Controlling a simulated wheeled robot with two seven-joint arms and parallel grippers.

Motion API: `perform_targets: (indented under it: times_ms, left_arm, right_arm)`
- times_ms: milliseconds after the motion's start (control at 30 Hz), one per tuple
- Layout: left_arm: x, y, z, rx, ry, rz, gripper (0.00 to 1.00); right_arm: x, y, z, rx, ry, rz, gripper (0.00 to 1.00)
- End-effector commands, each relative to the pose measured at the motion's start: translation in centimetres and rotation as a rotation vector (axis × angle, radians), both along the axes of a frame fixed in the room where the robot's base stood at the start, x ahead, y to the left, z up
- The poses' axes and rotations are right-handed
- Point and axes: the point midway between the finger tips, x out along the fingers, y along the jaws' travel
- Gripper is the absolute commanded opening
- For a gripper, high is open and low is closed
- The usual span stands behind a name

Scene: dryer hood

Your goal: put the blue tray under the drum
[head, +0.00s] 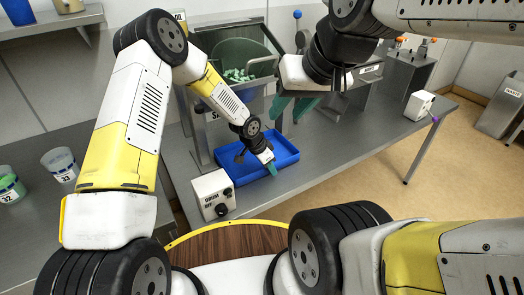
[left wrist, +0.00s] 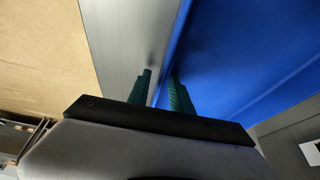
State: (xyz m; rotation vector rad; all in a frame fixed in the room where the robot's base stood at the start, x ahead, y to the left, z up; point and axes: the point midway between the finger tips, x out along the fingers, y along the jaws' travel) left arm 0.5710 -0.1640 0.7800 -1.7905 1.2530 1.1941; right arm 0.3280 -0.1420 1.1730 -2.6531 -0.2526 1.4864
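The blue tray (head: 283,146) lies on the grey metal table, in front of and partly below the drum (head: 250,52), which holds green pieces. My left gripper (head: 270,168) is down at the tray's near right wall. In the left wrist view its two green fingers (left wrist: 160,85) stand on either side of the wall of the blue tray (left wrist: 240,50), with a visible gap between them, one finger over the inside and one over the table. My right gripper (head: 291,108) is above the table, right of the drum, its green fingers apart and empty.
A white control box (head: 213,195) stands close to the tray's left side. Another white box (head: 419,105) sits at the table's right end. Two numbered cups (head: 60,163) stand on the left counter. The table right of the tray is mostly clear.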

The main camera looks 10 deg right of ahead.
Motion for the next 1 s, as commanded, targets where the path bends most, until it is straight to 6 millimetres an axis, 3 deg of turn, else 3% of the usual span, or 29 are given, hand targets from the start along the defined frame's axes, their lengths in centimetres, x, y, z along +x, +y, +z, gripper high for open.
perform_targets:
  times_ms: [167, 533, 1000]
  left_arm:
    - [0.0, 0.2, 1.0, -0.002, -0.002, 0.000, 0.26]
    - [-0.8, 2.3, 6.3, -0.001, -0.002, 0.002, 0.26]
    - [-1.0, 2.7, 7.2, 0.000, 0.000, 0.000, 0.26]
  right_arm:
    - [0.0, 0.0, 0.0, 0.000, 0.000, 0.000, 0.36]
    - [0.0, 0.0, 0.0, 0.000, 0.000, 0.000, 0.36]
    - [0.0, 0.0, 0.0, 0.000, 0.000, 0.000, 0.36]
